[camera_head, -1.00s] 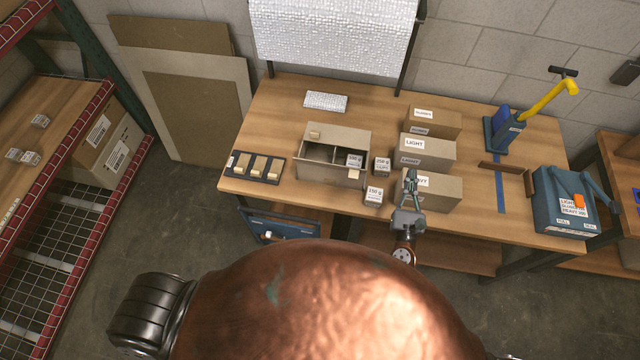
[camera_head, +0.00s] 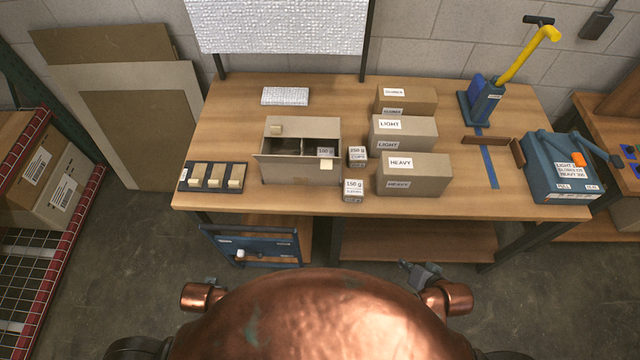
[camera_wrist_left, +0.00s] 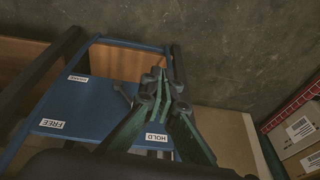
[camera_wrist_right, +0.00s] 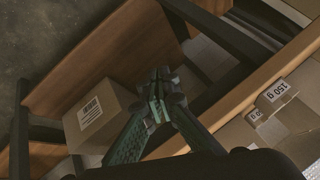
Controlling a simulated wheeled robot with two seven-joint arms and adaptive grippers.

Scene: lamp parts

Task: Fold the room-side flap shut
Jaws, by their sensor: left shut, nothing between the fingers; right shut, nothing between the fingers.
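The open carton (camera_head: 292,173) stands on the workbench with its top open. Its far flap (camera_head: 318,127) stands up at the back, with a pale tab on it. Along the near side, a tan panel edge sticks out to the left; I cannot tell clearly how the room-side flap lies. A small labelled box sits inside the right compartment. My right gripper (camera_head: 418,272) is shut and empty, low in front of the bench, apart from the carton. It also shows in the right wrist view (camera_wrist_right: 158,92). My left gripper (camera_wrist_left: 160,85) is shut and empty, in front of a blue panel.
Cartons marked HEAVY (camera_head: 413,175), LIGHT (camera_head: 403,134) and GLOBES stand farther right. A dark tray (camera_head: 213,177) with tan blocks lies left. A blue panel (camera_head: 252,247) hangs below the bench edge.

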